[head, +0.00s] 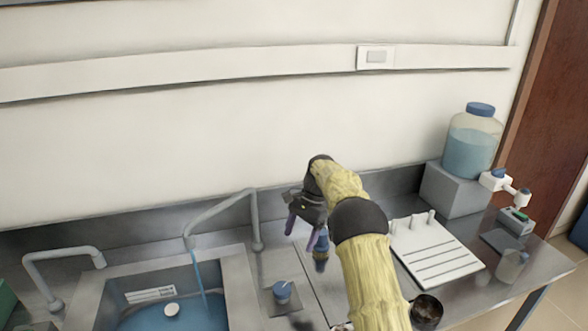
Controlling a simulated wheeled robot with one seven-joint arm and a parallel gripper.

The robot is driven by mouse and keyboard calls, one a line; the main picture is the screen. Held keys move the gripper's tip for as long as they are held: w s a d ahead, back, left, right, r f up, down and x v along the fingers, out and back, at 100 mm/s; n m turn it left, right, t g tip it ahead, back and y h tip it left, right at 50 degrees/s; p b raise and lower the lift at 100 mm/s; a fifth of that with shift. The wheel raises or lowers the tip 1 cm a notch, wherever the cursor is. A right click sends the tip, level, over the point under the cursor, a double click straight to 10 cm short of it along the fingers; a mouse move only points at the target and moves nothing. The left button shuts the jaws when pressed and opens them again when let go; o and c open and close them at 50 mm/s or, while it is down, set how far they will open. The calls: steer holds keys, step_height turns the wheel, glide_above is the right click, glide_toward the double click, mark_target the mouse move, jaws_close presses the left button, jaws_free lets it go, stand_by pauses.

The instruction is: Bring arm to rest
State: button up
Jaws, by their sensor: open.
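My arm reaches up from the lower right with yellow sleeve-like covering and black joints. My gripper (303,229) hangs at its end above the steel counter (325,289), between the sink and the white rack. Its two purple fingers point down and are apart. I see nothing held between them. A small blue object (321,258) shows just right of and below the fingers; I cannot tell whether it touches them. My forearm hides part of the counter behind it.
At left is a sink (236,290) with blue water and a running tap (222,207). At right are a white rack (437,254), a large water bottle (473,142) on a grey block (452,190), a beaker (512,265) and a dark pot (427,309).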

steer(key=s+d+r+n+t+h, duration=0.2)
steer(key=s+d+r+n+t, duration=0.15)
steer(key=s+d, duration=0.65)
steer(key=s+d+f+n+t+h, duration=0.1)
steer(key=s+n, duration=0.5)
steer(key=s, duration=1.5)
steer(key=shift+s+d+f+t, duration=0.15)
steer(key=shift+s+d+t, duration=0.25)
steer(key=shift+d, duration=0.2)
